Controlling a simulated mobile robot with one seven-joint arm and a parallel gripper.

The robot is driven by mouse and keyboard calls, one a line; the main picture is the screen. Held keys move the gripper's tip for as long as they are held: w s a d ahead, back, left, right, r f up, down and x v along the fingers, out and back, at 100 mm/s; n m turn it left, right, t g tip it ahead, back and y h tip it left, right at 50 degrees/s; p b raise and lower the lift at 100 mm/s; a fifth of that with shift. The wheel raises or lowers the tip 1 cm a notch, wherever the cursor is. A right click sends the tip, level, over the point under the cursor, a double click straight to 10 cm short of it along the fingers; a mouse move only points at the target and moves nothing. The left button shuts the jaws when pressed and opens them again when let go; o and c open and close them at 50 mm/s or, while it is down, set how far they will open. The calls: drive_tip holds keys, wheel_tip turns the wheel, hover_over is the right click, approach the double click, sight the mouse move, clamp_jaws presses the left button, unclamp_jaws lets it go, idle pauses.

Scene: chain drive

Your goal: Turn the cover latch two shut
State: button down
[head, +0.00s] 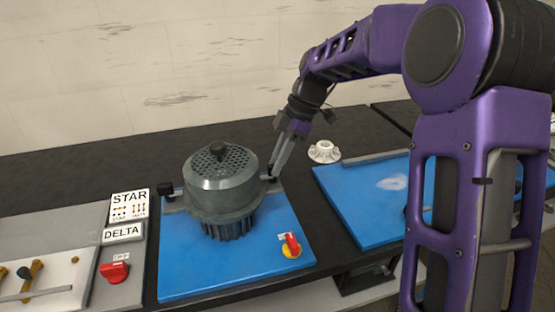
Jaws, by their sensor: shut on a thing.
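A grey round cover (222,178) with a perforated top and a black knob sits over a finned motor body (230,225) on a blue mat (190,268). A black cover latch (166,190) is at the cover's left side. Another dark cover latch (265,178) is at its right side, partly hidden by my fingers. No label shows which is latch two. My gripper (273,174) reaches down from the upper right and is shut on the right latch. The latch's exact angle is too small to tell.
A red rotary switch (291,245) on a yellow base is at the mat's front right. STAR (129,205) and DELTA (123,232) plates and another red switch (114,271) stand left. A white flanged part (324,151) lies behind right, near a second blue mat (350,205).

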idle(0.5)
drive_tip(key=c, duration=1.1)
unclamp_jaws()
drive_tip(key=p+v, duration=0.3)
drive_tip(key=v, duration=1.4)
drive_tip(key=shift+w+r, duration=0.1)
drive_tip(key=shift+r, duration=0.1)
